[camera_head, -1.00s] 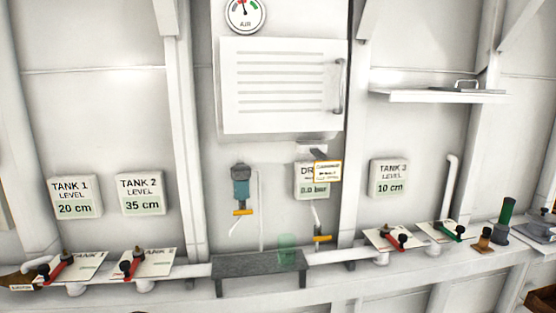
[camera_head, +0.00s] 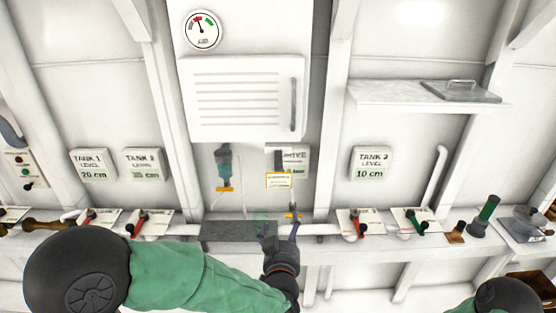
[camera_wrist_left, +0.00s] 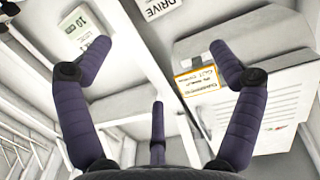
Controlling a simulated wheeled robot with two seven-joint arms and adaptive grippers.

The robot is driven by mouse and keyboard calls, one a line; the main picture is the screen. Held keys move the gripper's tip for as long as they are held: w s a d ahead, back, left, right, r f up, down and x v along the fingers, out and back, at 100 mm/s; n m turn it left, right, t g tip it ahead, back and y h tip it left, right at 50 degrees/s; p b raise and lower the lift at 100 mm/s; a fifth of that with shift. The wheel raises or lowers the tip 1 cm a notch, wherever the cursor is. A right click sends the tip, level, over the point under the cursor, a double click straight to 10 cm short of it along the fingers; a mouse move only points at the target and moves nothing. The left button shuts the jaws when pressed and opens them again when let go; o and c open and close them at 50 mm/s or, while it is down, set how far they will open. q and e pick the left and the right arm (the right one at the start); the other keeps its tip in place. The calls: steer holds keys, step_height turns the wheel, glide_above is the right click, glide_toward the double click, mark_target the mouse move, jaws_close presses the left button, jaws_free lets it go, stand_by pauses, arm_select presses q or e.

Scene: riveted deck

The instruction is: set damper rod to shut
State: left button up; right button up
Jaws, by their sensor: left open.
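No part is clearly labelled as the damper rod. A dark upright bar (camera_head: 278,160) shows under the louvred cabinet (camera_head: 240,98), beside a yellow-edged tag (camera_head: 279,181); I cannot tell whether it is the rod. The tag also shows in the left wrist view (camera_wrist_left: 196,88), its wording too blurred to read surely. My left gripper (camera_head: 280,229) is open and empty, below the tag and in front of the wall. In the left wrist view, its spread fingers (camera_wrist_left: 160,75) have the tag beyond them, apart. My right gripper is out of view.
A dark bench (camera_head: 225,231) with a faint green glass (camera_head: 261,219) stands left of the left gripper. A blue device (camera_head: 224,163) hangs on the wall. Red-handled valves (camera_head: 354,222) and a green-handled one (camera_head: 415,221) line the ledge. A shelf (camera_head: 385,94) juts out at right.

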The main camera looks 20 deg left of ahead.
arm_select(q)
steer(key=n+t+y+p, duration=0.1)
steer(key=y+p, duration=0.1)
glide_toward(279, 182)
steer(key=p+x, duration=0.2)
steer(key=x, duration=0.8)
steer(key=shift+w+a, duration=0.1)
steer(key=shift+w, duration=0.05)
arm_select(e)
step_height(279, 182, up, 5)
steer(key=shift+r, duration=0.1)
arm_select(q)
steer(key=c, duration=1.8)
steer(key=b+x, duration=0.2)
steer(key=x, duration=0.5)
steer(key=shift+w+f, duration=0.15)
steer(key=shift+w, duration=0.25)
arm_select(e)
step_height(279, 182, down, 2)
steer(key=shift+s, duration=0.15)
